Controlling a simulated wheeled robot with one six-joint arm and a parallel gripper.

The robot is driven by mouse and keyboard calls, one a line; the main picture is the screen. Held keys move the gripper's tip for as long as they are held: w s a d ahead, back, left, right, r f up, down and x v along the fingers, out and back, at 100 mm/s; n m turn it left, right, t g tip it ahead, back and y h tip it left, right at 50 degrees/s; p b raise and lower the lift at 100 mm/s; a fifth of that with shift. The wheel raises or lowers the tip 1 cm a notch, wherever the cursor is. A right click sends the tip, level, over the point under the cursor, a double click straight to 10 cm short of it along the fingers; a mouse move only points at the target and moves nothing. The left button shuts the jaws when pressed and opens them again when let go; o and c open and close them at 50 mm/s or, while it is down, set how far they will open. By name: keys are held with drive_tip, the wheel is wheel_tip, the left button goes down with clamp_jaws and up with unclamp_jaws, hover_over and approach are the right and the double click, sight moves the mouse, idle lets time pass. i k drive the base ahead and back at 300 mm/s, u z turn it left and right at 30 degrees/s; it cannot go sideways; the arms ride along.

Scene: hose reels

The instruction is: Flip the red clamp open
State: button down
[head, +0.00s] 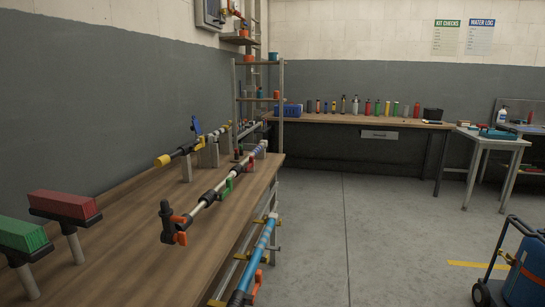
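A long pole (204,201) lies along the workbench toward its right edge, with dark fittings on it. An orange-red lever-like part (182,219) sits by the dark fitting at the pole's near end, and a second orange part hangs just below. A green clamp (226,188) sits farther along the same pole. Another orange-red clamp part (256,286) shows on a blue pole (265,243) below the bench edge. I cannot tell which is the red clamp or whether it is open. My gripper is not in view.
The workbench (130,235) fills the left side. Red (63,205) and green (24,237) brush heads stand at its near left. A yellow-ended pole (163,160) lies behind. The floor (370,240) is open in the middle; a blue wheeled case (525,275) stands at right.

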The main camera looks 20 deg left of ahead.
sight(251, 164)
drive_tip(key=i, duration=1.9)
drive_tip(key=u, duration=0.85)
drive_tip(key=i, duration=0.85)
drive_tip(key=u, duration=1.45)
drive_tip(key=i, duration=0.45)
drive_tip(key=u, duration=0.35)
